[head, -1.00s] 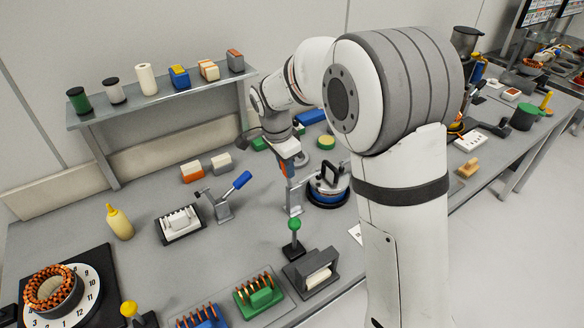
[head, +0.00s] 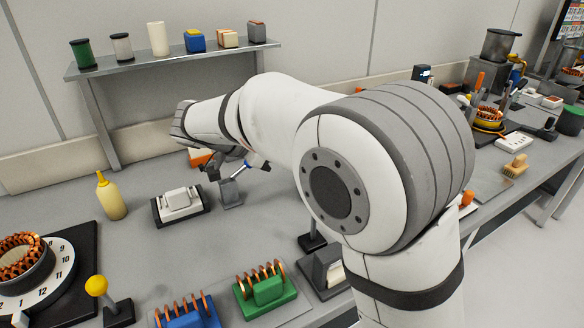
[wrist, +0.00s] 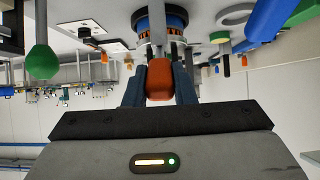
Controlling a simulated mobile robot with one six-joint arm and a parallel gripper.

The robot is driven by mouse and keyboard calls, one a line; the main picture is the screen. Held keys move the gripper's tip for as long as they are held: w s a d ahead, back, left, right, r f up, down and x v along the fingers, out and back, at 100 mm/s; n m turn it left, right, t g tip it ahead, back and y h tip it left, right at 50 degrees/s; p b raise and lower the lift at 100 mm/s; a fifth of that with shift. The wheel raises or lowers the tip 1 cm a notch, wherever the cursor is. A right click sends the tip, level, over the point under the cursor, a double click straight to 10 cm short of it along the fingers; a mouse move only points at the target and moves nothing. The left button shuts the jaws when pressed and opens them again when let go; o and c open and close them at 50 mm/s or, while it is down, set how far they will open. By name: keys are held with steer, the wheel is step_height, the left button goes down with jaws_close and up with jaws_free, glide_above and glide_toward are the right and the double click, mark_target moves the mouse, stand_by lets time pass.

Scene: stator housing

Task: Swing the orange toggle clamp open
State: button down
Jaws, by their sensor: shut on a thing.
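The orange toggle clamp's handle (wrist: 160,82) is between the two fingers of my gripper (wrist: 160,68) in the wrist view. My gripper is shut on this handle. Grey metal of the clamp shows just beyond the handle, partly covered by it. The blue stator housing (wrist: 161,20) is beyond the clamp, near the top of the wrist view. In the head view my own arm covers the orange clamp and the housing, and I cannot make out the gripper's fingertips there.
A blue-handled clamp (head: 231,193) stands beside a white block in a dark fixture (head: 181,205). A yellow bottle (head: 111,197) and coil holders, one green (head: 267,289), stand on the bench. A green knob (wrist: 42,60) shows left in the wrist view.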

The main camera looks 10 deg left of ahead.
steer(key=shift+a+f+t+h+b, duration=0.2)
steer(key=shift+f+t+h+b, duration=0.15)
steer(key=shift+b, duration=0.35)
steer(key=shift+s, duration=0.1)
steer(key=c, duration=1.4)
jaws_free()
steer(key=shift+f, duration=0.1)
steer(key=shift+c, duration=0.2)
steer(key=shift+o, duration=1.2)
steer(key=v, duration=0.7)
steer(key=shift+s+a, duration=0.15)
steer(key=shift+a, duration=0.2)
